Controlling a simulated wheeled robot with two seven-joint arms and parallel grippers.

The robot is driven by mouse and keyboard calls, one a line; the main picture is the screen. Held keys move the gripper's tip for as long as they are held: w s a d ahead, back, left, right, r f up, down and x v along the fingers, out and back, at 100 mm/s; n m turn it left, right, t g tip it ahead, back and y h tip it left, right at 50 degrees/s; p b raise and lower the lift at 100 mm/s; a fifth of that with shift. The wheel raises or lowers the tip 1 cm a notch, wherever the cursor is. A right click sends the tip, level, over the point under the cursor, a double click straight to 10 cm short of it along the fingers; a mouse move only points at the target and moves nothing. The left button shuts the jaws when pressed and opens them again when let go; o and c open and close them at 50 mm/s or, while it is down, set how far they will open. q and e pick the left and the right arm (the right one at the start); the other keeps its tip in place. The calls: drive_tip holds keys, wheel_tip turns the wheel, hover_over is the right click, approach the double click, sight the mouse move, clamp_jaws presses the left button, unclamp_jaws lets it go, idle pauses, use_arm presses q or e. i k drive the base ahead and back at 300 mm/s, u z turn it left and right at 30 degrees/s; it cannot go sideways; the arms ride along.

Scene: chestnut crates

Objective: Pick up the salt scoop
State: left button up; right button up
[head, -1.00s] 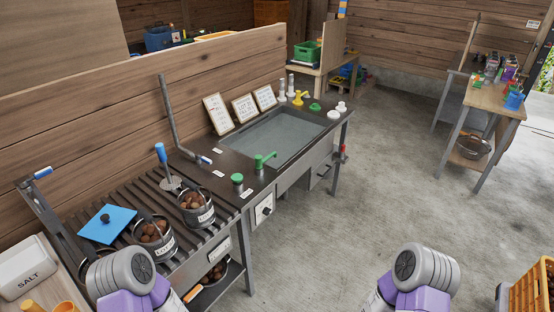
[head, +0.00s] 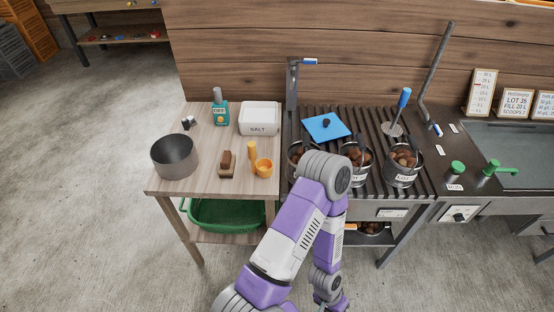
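An orange cup-shaped piece (head: 263,168) stands on the wooden side table, with an upright tan-orange handle-like piece (head: 252,151) close behind its left side. This looks like the salt scoop; I cannot tell whether the two pieces are joined. The white salt box (head: 259,127), labelled SALT, stands just behind them. One of my arms, purple and white, rises from the bottom middle to the right of the table; its gripper does not show. My other gripper is out of view too.
The wooden table (head: 203,185) also holds a grey metal pot (head: 174,157), a teal bottle (head: 220,113), a brown brush-like block (head: 227,165) and a small dark item. A green basin (head: 225,214) sits on its lower shelf. Right is a slatted rack (head: 370,125) with chestnut buckets (head: 403,176).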

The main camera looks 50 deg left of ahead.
sight(264, 167)
drive_tip(key=u, duration=2)
drive_tip(key=k, duration=0.6)
drive_tip(key=u, duration=0.3)
drive_tip(key=i, duration=0.55)
